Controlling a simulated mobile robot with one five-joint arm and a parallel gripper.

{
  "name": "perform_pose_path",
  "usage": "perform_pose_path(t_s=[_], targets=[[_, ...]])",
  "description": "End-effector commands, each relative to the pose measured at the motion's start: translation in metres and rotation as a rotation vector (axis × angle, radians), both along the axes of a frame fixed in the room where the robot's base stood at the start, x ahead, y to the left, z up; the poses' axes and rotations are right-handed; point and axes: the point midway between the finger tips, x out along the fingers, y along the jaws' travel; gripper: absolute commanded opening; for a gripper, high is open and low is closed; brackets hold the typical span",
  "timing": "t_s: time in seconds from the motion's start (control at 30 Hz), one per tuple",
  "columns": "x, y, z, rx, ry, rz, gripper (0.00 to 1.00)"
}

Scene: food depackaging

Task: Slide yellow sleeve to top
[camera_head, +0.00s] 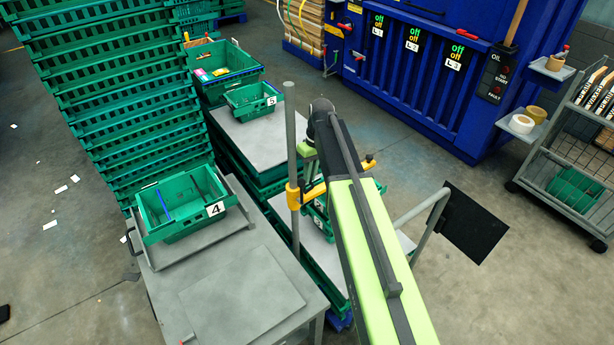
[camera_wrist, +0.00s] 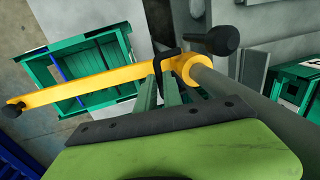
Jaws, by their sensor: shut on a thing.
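The yellow sleeve (camera_head: 293,196) sits around an upright grey pole (camera_head: 290,125), well below the pole's top end. Its yellow bar runs off to the right behind my arm. In the wrist view the sleeve's collar (camera_wrist: 187,68) is around the pole (camera_wrist: 215,82), and the bar stretches left to a dark end knob. A large black knob (camera_wrist: 222,40) sticks out beside the collar. My gripper (camera_wrist: 161,88) is shut on the yellow sleeve's bar, close to the collar. A thin black bent rod shows by the fingertips. My arm hides much of the bar in the head view.
A green crate marked 4 (camera_head: 158,222) stands on the grey table (camera_head: 165,300) to the left. A crate marked 5 (camera_head: 237,107) stands farther back. Tall stacked green crates (camera_head: 110,80) rise at left. A black panel (camera_head: 465,225) stands right of my arm.

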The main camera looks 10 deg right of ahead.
Motion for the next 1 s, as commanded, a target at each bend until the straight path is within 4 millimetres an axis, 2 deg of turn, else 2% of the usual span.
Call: perform_pose_path(t_s=[0.03,0.17,0.5,0.6,0.8,1.0], targets=[[0.000,0.003,0.026,0.006,0.000,0.003,0.00],[0.000,0.003,0.066,0.006,0.000,0.003,0.00],[0.000,0.003,0.182,0.006,0.000,0.003,0.00],[0.000,0.003,0.210,0.006,0.000,0.003,0.00],[0.000,0.003,0.244,0.006,0.000,0.003,0.00],[0.000,0.003,0.251,0.005,-0.001,0.003,0.00]])
